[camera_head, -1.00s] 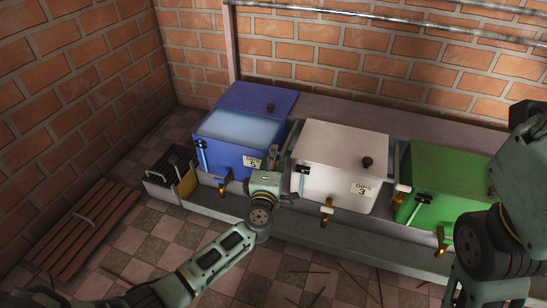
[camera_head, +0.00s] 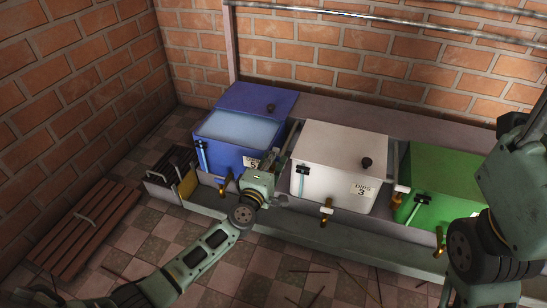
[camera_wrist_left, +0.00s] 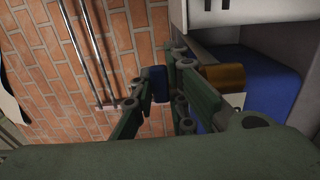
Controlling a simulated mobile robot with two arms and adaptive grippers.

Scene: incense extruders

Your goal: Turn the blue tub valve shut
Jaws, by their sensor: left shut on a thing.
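The blue tub (camera_head: 229,152) stands at the left end of the row, its front label partly hidden by my gripper. A brass tap (camera_head: 225,185) sticks out low on its front. My left gripper (camera_head: 268,163) is at the tub's front right corner, right of that tap. In the left wrist view its fingers are shut on a small blue piece (camera_wrist_left: 158,84), likely the valve handle; a brass cylinder (camera_wrist_left: 222,77) lies beside the fingers. The head view hides the grip, so the handle's angle cannot be told. My right arm shows at the right edge; its gripper is not visible.
A white tub (camera_head: 336,165) stands close right of the blue one, with a green tub (camera_head: 440,175) beyond it. A grey ledge (camera_head: 270,222) runs along their front. A wooden slatted panel (camera_head: 82,232) lies on the floor at left.

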